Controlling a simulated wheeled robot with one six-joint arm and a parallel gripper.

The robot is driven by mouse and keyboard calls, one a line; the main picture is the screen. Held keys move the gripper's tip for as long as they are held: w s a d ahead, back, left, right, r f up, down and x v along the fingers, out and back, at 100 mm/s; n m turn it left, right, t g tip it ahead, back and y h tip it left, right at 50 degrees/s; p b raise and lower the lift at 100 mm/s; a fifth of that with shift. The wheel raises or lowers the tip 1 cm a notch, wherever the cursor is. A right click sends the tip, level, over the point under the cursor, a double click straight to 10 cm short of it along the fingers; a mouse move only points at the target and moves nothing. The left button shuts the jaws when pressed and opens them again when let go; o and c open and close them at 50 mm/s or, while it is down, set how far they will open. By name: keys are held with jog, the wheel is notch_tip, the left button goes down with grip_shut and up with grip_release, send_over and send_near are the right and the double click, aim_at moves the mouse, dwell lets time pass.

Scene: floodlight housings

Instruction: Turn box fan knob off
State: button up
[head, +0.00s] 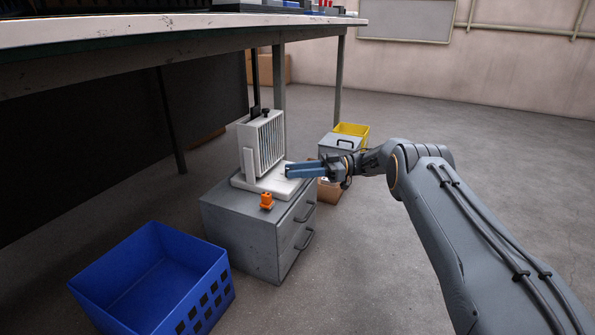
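A white box-shaped unit with a slatted front, which looks like the box fan (266,145), stands upright on a white base on a grey drawer cabinet. A small black knob (265,112) shows at its top; its setting is too small to read. My gripper (288,171), with blue fingers, reaches in from the right. It appears in front of the fan, over or beside the right end of the base, lower than the black knob. I cannot tell whether it touches anything. The fingers overlap in this view, so their opening is not clear.
An orange part (267,201) sits on the cabinet (240,236) near its front. A blue crate (150,290) stands on the floor at lower left. A workbench (180,42) overhangs behind. A yellow bin (352,130) is beyond my gripper. Open floor lies to the right.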

jog(key=shift+o, duration=1.2)
jog(key=shift+a, duration=0.15)
jog(key=v, duration=0.8)
